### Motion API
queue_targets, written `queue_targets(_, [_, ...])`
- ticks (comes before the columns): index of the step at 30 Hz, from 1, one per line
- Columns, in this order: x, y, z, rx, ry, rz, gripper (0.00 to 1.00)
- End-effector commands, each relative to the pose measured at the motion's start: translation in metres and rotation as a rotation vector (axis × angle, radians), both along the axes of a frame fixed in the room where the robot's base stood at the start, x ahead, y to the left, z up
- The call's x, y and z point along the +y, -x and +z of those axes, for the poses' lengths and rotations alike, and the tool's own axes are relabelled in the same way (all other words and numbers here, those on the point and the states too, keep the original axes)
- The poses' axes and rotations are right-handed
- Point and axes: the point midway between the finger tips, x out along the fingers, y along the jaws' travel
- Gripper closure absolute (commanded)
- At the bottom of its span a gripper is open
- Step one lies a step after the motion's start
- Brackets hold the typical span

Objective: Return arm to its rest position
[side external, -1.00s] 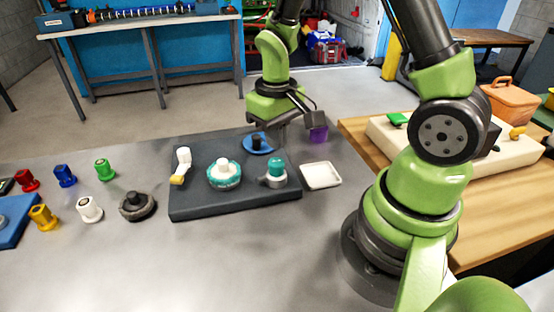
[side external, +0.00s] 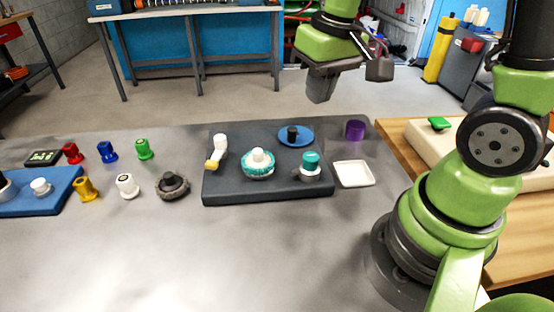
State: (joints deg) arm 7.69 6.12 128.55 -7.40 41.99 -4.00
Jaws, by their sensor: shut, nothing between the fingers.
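My gripper (side external: 319,90) is shut and empty, raised well above the far edge of the grey table (side external: 270,250), at the upper middle right of the picture. My green arm stands at the right. Below the gripper lies a dark tray (side external: 230,190). It bears a white piece with a yellow tip (side external: 217,150), a teal-rimmed round brush (side external: 258,163), a teal-topped piece (side external: 310,165) and a blue disc with a black knob (side external: 296,135). My gripper touches none of them.
A purple cylinder (side external: 355,130) and a white square dish (side external: 353,174) stand right of the tray. A dark round brush (side external: 172,185) and several coloured pieces, one of them green (side external: 144,149), stand left, near a blue tray (side external: 40,204). The table's front is clear.

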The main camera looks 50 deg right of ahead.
Motion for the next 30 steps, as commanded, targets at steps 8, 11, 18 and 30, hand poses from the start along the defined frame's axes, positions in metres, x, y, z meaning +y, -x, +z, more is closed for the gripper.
queue_targets(8, [0.033, 0.050, 0.071, -0.275, -0.082, -0.035, 1.00])
queue_targets(11, [0.042, 0.068, 0.084, -0.353, -0.119, -0.039, 1.00])
queue_targets(18, [0.053, 0.093, 0.096, -0.450, -0.177, -0.041, 1.00])
queue_targets(30, [0.054, 0.095, 0.096, -0.458, -0.183, -0.041, 1.00])
